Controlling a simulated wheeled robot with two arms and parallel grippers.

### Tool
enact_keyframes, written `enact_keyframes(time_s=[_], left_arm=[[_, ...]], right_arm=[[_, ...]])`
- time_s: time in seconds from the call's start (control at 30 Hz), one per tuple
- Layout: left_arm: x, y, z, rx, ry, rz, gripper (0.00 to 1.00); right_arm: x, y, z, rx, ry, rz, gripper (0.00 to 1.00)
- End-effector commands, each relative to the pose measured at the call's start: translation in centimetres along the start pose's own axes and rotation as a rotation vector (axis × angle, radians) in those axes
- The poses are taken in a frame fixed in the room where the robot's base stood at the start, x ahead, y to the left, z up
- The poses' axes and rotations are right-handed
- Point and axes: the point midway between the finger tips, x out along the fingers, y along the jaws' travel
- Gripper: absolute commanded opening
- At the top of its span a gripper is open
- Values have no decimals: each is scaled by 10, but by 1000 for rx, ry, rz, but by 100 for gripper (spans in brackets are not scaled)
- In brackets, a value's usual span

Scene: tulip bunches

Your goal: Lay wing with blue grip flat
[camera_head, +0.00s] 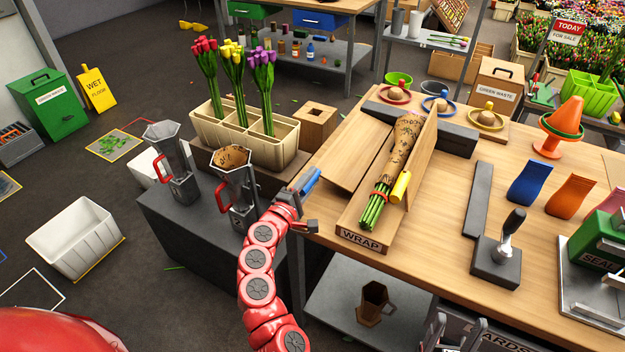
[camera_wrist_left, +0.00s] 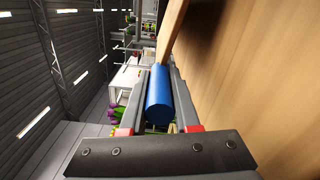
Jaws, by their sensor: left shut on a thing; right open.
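The WRAP board (camera_head: 362,237) holds a tulip bunch in brown patterned paper (camera_head: 403,140), its green stems (camera_head: 376,207) toward the front. The wing with the blue grip (camera_head: 347,158) is on the board's left side, folded outward and low. I cannot tell whether it lies fully flat. My left gripper (camera_head: 303,190) is shut on the blue grip (camera_head: 312,180), which also shows between the fingers in the left wrist view (camera_wrist_left: 159,95). The other wing (camera_head: 424,150), with a yellow grip (camera_head: 400,187), stands raised on the right. My right gripper (camera_head: 455,336) is open and empty at the bottom edge.
A cream planter (camera_head: 245,140) with tulips stands left of the table. Metal pitchers (camera_head: 238,190) stand on the dark stand beside my left arm. A dark bar (camera_head: 450,138) crosses behind the board. A black-handled stamp (camera_head: 505,240) stands to the right.

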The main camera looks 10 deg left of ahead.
Motion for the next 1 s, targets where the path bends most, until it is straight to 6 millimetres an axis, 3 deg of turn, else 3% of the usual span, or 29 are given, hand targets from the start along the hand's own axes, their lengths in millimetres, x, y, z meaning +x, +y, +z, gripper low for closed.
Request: enact_keyframes(time_s=[0.2,0.73,0.77,0.9,1.0], left_arm=[[0,-9,-2,2,-2,-3,0],[0,-10,-2,3,-2,-4,0],[0,-10,-2,3,-2,-4,35],[0,-10,-2,3,-2,-3,59],[0,-10,-2,3,-1,-2,59]], right_arm=[[-9,0,1,0,0,0,60],[-10,0,2,0,0,0,60],[-9,0,2,0,0,0,60],[-9,0,2,0,0,0,60],[-9,0,2,0,0,0,60]])
